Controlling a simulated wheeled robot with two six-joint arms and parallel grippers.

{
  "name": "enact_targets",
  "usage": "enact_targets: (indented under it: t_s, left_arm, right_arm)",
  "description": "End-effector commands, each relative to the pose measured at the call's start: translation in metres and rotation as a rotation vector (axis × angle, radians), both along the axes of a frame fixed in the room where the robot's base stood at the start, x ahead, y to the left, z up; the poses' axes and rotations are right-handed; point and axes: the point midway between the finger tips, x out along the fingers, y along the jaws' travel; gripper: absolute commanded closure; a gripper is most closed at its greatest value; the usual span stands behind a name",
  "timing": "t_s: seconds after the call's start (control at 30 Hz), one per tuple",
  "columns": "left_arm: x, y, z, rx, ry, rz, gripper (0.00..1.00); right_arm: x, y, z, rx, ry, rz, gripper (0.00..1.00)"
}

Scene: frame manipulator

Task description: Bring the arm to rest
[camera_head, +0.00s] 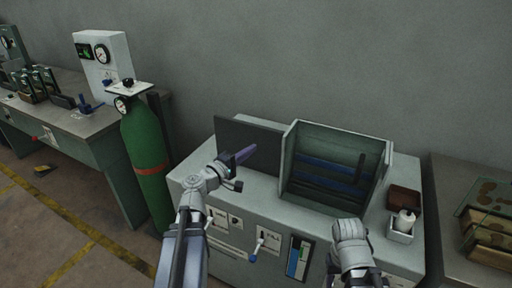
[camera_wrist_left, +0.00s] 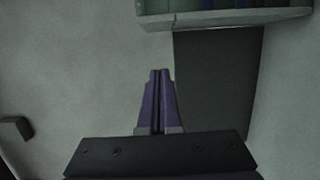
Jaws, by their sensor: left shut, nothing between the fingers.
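My left gripper (camera_head: 245,154) has purple fingers and is held above the light grey cabinet top, in front of a dark flat panel (camera_head: 250,136). Its fingers are shut with nothing between them. In the left wrist view the same fingers (camera_wrist_left: 160,78) lie side by side, and the dark panel (camera_wrist_left: 217,80) shows to their right. My right arm (camera_head: 350,245) comes up from the bottom at the cabinet's front, and its gripper fingers do not show.
An open box (camera_head: 288,160) with dark slats inside stands right of the panel. A green gas cylinder (camera_head: 143,150) stands left of the cabinet (camera_head: 203,153). A workbench (camera_head: 85,122) is farther left.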

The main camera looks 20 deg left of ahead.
Motion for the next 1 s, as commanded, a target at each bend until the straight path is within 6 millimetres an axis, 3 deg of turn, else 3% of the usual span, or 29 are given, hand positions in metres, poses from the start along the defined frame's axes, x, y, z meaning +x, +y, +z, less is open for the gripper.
enact_targets:
  t_s: [0.37, 0.47, 0.57, 0.67, 0.8, 0.9, 1.0]
  left_arm:
    - [-0.004, 0.000, 0.000, 0.003, 0.001, -0.002, 1.00]
    - [-0.003, -0.017, -0.005, 0.038, 0.020, -0.046, 1.00]
    - [-0.005, -0.061, -0.020, 0.138, 0.070, -0.158, 1.00]
    - [-0.018, -0.124, -0.049, 0.299, 0.153, -0.337, 1.00]
    - [-0.058, -0.203, -0.100, 0.580, 0.298, -0.624, 1.00]
    - [-0.096, -0.238, -0.134, 0.795, 0.409, -0.813, 1.00]
    - [-0.135, -0.254, -0.161, 1.013, 0.521, -0.975, 1.00]
  right_arm:
    - [0.000, 0.000, 0.000, 0.000, 0.000, 0.000, 0.50]
    - [0.000, 0.000, 0.002, 0.000, 0.000, 0.000, 0.50]
    - [0.000, 0.000, 0.006, 0.000, 0.000, 0.000, 0.50]
    - [0.000, 0.000, 0.011, 0.000, 0.000, 0.000, 0.50]
    - [0.000, 0.000, 0.019, 0.000, 0.000, 0.000, 0.50]
    - [0.000, 0.000, 0.024, 0.000, 0.000, 0.000, 0.50]
    - [0.000, 0.000, 0.029, 0.000, 0.000, 0.000, 0.50]
